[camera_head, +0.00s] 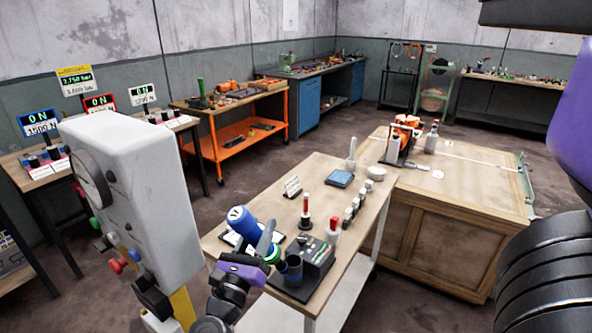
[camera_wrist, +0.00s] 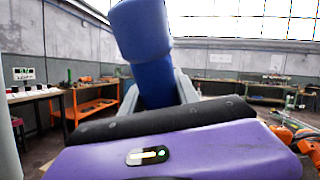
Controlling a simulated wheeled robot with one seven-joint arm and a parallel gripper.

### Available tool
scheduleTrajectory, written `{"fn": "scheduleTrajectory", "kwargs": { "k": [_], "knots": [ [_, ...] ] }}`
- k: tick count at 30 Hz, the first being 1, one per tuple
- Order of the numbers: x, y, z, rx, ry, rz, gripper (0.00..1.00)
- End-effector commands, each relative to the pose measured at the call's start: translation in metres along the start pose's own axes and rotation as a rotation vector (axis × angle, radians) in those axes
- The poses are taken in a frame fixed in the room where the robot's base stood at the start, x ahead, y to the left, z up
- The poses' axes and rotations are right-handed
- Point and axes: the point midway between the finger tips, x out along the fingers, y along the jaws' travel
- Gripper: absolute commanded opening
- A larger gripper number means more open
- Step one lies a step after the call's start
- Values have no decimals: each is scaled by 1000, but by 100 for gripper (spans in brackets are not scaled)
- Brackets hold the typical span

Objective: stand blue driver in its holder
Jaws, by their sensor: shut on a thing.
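The blue driver (camera_head: 241,222) is held tilted above the near end of the narrow wooden bench, its thick blue end up and to the left. In the wrist view the driver (camera_wrist: 147,55) rises between the two grey fingers. My gripper (camera_head: 264,240) is shut on it; its purple wrist is below. A dark open-topped cup (camera_head: 291,267), which looks like the holder, stands just right of and below the gripper, apart from the driver's visible part. The driver's lower end is hidden or hard to make out behind the gripper.
A black box (camera_head: 318,252) with a green display adjoins the cup. Red-tipped tools (camera_head: 305,212) stand upright behind it, with several small bottles to the right. A large white machine (camera_head: 135,195) stands close on the left. The wooden crate table (camera_head: 445,225) is at the right.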

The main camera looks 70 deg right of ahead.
Motion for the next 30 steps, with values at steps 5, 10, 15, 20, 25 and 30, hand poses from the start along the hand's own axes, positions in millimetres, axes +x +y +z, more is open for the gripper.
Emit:
{"fn": "scheduleTrajectory", "kwargs": {
  "k": [5, 10, 15, 20, 25, 30],
  "knots": [
    [72, -40, 16, 152, 196, -48, 0],
    [110, -60, 22, 240, 299, -42, 0],
    [122, -66, 25, 270, 337, -28, 0],
    [123, -66, 24, 273, 342, -26, 0],
    [123, -66, 24, 272, 341, -26, 0],
    [121, -66, 25, 273, 338, -25, 0]
  ]
}}
